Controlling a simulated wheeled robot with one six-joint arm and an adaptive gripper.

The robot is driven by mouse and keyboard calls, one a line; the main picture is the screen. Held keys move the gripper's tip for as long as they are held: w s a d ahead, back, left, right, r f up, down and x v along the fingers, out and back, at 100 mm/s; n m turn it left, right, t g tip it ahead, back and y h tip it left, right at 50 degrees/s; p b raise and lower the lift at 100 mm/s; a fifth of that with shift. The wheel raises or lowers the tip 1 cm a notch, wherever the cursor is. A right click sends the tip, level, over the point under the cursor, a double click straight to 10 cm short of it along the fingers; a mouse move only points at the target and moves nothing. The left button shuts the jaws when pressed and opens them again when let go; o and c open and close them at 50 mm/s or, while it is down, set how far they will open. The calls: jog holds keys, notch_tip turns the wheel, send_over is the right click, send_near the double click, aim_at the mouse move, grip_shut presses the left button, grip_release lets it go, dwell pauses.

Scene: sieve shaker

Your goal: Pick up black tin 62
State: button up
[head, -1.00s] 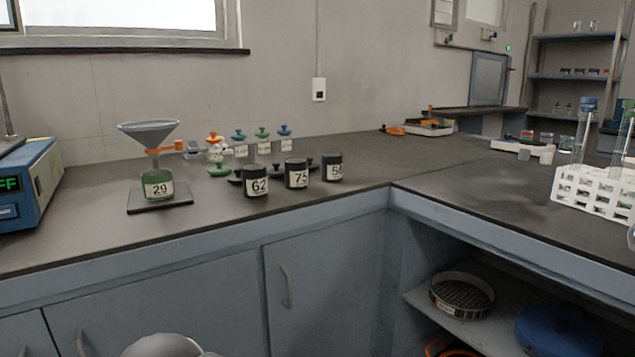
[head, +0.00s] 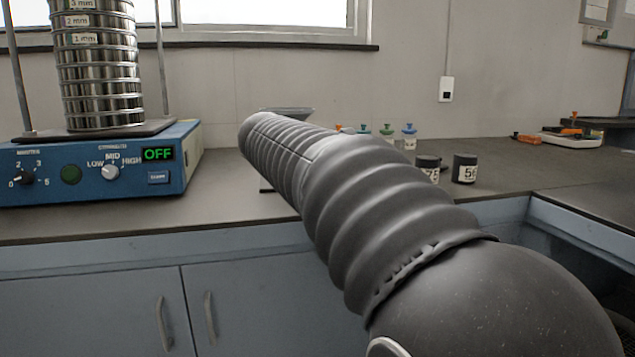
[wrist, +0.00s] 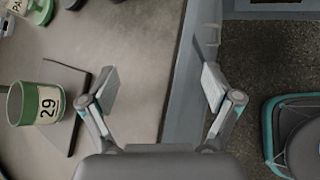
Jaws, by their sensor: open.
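Black tin 62 is not visible now. In the head view my arm covers the place left of the black tin 75 (head: 427,166) and the tin with a partly readable label, starting with 5 (head: 465,169). My gripper (wrist: 158,88) shows in the wrist view, jaws wide apart and empty, above the front edge of the counter (wrist: 140,40). In the head view the gripper is hidden behind my arm. A small dark object (wrist: 72,4) is cut off at the top of the wrist view; I cannot tell what it is.
A green jar 29 (wrist: 36,104) stands by a black plate (wrist: 75,80), left of my gripper. In the head view, a blue sieve shaker (head: 95,175) carries a metal sieve stack (head: 97,60). Small bottles (head: 387,134) stand behind the tins.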

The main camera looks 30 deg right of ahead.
jog(key=w+d+r+n+h, duration=0.1)
jog(key=w, duration=0.1)
jog(key=w+d+r+n+g+h, duration=0.1)
jog(key=d, duration=0.1)
jog(key=w+d+r+n+h, duration=0.1)
jog(key=w+d+r, duration=0.1)
jog(key=shift+w+r+n+b, duration=0.1)
jog(key=shift+w+n+b, duration=0.2)
jog(key=shift+w+b, duration=0.05)
jog(key=shift+w+d+r, duration=0.1)
jog(key=shift+w+d, duration=0.05)
jog(key=shift+d, duration=0.15)
jog(key=b+x, duration=0.1)
jog(key=x, duration=0.8)
jog(key=b+x, duration=0.1)
jog(key=x, duration=0.3)
jog(key=shift+d+r+b, duration=0.2)
jog(key=shift+d+b, duration=0.1)
jog(key=shift+b, duration=0.05)
jog(key=c, duration=1.3)
